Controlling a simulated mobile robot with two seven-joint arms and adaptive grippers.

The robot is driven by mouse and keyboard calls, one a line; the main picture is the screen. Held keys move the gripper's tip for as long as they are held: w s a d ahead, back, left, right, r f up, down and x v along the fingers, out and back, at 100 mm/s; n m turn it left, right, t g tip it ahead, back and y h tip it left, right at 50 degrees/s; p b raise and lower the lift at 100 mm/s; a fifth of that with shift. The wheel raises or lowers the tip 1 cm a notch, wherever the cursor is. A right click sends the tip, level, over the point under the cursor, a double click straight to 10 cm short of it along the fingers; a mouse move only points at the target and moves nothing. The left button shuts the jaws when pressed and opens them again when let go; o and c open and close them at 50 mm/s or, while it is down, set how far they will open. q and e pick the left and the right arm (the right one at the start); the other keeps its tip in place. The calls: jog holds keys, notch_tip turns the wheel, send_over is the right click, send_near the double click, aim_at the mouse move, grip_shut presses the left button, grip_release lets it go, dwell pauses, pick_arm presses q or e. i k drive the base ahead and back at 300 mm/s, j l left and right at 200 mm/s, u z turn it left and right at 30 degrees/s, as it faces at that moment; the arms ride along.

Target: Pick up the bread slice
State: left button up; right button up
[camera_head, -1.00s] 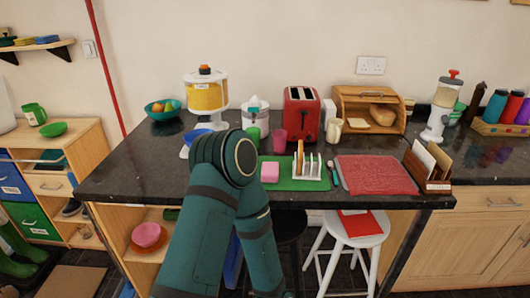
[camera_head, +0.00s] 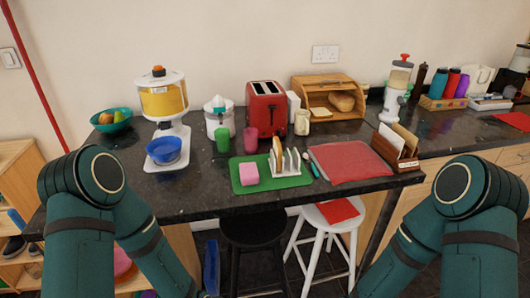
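A tan bread slice (camera_head: 277,148) stands upright in the white toast rack (camera_head: 290,170), on the green mat (camera_head: 242,186) near the front of the dark counter. Another pale slice (camera_head: 320,112) lies at the front of the open wooden bread bin (camera_head: 325,84), which also holds a loaf (camera_head: 342,101). My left arm shows at the lower left and my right arm at the lower right. Both arms run down out of the picture, so neither gripper is visible.
A red toaster (camera_head: 266,108) stands behind the rack. A pink sponge (camera_head: 249,173) lies left of the rack. A red cloth (camera_head: 348,162) and a letter holder (camera_head: 397,150) are to the right. Stools (camera_head: 328,222) stand below the counter's front edge.

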aim_at(277, 149)
jog(key=i+j, duration=0.25)
jog(key=i+z, duration=0.1)
jog(key=z, duration=0.25)
jog(key=i+j+z, duration=0.1)
jog(key=z, duration=0.2)
jog(key=i+j+z, duration=0.1)
jog(key=z, duration=0.25)
